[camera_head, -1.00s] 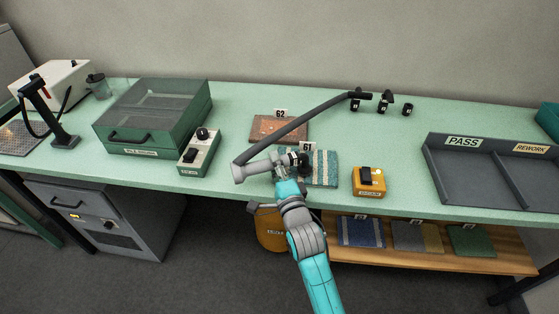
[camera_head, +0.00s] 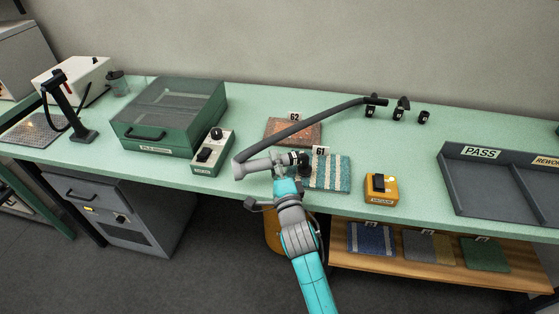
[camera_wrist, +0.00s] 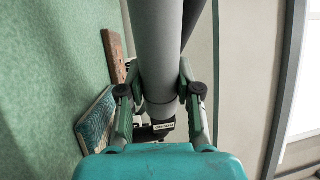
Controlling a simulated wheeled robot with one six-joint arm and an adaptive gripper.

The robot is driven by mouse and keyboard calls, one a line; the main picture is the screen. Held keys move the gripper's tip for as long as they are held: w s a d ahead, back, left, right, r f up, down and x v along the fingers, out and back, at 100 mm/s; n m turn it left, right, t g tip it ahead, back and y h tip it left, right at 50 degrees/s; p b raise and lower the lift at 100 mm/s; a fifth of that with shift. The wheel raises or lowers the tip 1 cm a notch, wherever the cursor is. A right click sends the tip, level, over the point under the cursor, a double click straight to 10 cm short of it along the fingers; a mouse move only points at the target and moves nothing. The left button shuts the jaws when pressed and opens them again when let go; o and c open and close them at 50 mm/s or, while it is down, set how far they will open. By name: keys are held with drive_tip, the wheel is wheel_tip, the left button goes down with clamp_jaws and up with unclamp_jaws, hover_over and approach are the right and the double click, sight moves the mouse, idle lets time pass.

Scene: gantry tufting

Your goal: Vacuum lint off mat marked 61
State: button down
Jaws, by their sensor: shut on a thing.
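The mat marked 61 (camera_head: 335,173) is teal with cream stripes and lies on the green bench, its left part hidden behind my gripper. My gripper (camera_head: 284,163) is shut on the grey vacuum wand (camera_head: 252,168), left of the mat's middle. In the wrist view the wand (camera_wrist: 160,45) runs between the fingers (camera_wrist: 160,90), and the mat (camera_wrist: 95,125) shows to the left. I cannot tell whether the wand touches the mat. No lint is discernible.
A brown mat with card 62 (camera_head: 293,132) lies behind. An orange switch box (camera_head: 381,191) stands right of mat 61. A grey-green switch box (camera_head: 211,154) and a green lidded case (camera_head: 168,116) stand left. The PASS/REWORK tray (camera_head: 460,190) is far right.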

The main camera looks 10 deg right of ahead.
drive_tip(key=shift+s+a, duration=0.3)
drive_tip(key=shift+a, duration=0.2)
drive_tip(key=shift+a+r, duration=0.1)
drive_tip(key=shift+r, duration=2.95)
drive_tip(key=shift+s, duration=0.15)
